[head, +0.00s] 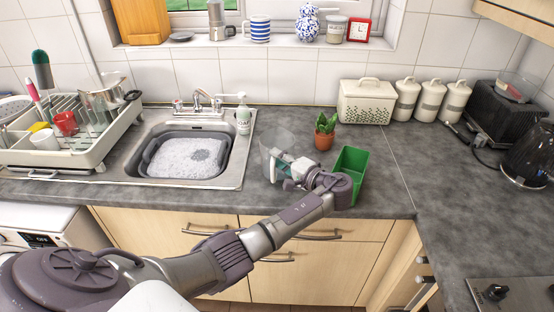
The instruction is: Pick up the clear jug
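The clear jug (279,140) stands on the grey worktop, just right of the sink. It is see-through and its outline is faint. My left gripper (277,163) is at the jug's near side, overlapping its lower part in the head view. The fingertips are small and partly merge with the glass, so I cannot tell whether they touch the jug or are open or shut. My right gripper is not in view.
A green open box (351,163) stands right beside my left wrist. A potted plant (325,132) is behind it. The sink (187,156) with soapy water is to the left, with a soap bottle (243,118) at its back corner.

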